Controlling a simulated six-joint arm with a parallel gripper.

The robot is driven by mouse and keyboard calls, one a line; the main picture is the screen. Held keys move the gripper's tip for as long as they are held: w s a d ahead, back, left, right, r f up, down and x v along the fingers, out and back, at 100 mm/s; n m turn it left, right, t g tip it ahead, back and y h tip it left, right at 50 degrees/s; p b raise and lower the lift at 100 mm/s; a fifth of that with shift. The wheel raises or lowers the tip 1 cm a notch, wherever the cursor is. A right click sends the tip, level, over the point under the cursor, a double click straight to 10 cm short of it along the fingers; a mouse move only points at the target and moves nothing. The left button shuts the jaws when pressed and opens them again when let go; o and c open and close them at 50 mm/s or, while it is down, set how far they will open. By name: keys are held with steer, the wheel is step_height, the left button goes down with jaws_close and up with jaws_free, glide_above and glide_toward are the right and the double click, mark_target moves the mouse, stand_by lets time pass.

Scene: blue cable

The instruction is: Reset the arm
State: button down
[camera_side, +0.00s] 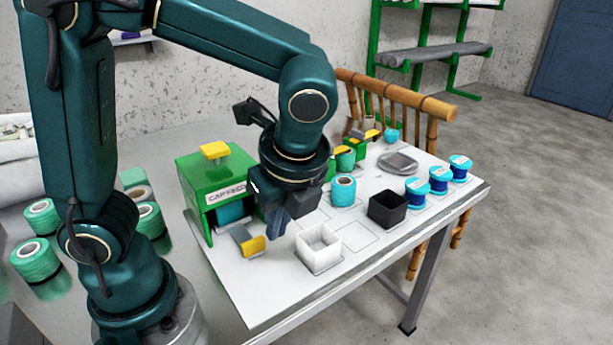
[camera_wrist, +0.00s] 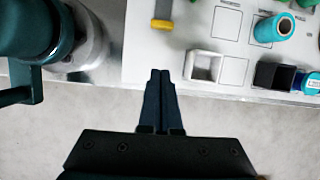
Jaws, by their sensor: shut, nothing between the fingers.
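My gripper (camera_side: 278,222) points down above the white table (camera_side: 262,312), in front of the green box machine (camera_side: 190,178) in the side view. In the wrist view its dark fingers (camera_wrist: 160,75) are together with nothing between them. They appear over the grey floor just off the table edge in that view. Blue cable spools (camera_side: 438,180) stand in a row along the table's right side. One of them shows partly in the wrist view (camera_wrist: 309,84), at the right edge.
A white open box (camera_side: 320,262), a black open box (camera_side: 387,210) and a teal spool (camera_side: 344,190) stand near my gripper. A yellow-ended lever (camera_side: 254,246) is close to it. A bamboo rail (camera_side: 410,98) lines the far side. Green spools (camera_side: 36,258) stand left.

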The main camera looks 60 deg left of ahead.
steer(key=s+r+n+t+h, duration=0.1)
steer(key=n, duration=0.5)
steer(key=s+a+r+n+t+h, duration=0.1)
steer(key=n+t, duration=0.1)
steer(key=n, duration=0.3)
steer(key=s+r+n+t+h, duration=0.1)
steer(key=n+t+h, duration=0.1)
steer(key=n, duration=0.4)
steer(key=shift+s+a+r+n, duration=0.2)
steer(key=shift+s+a+n, duration=0.05)
steer(key=shift+s+n, duration=0.1)
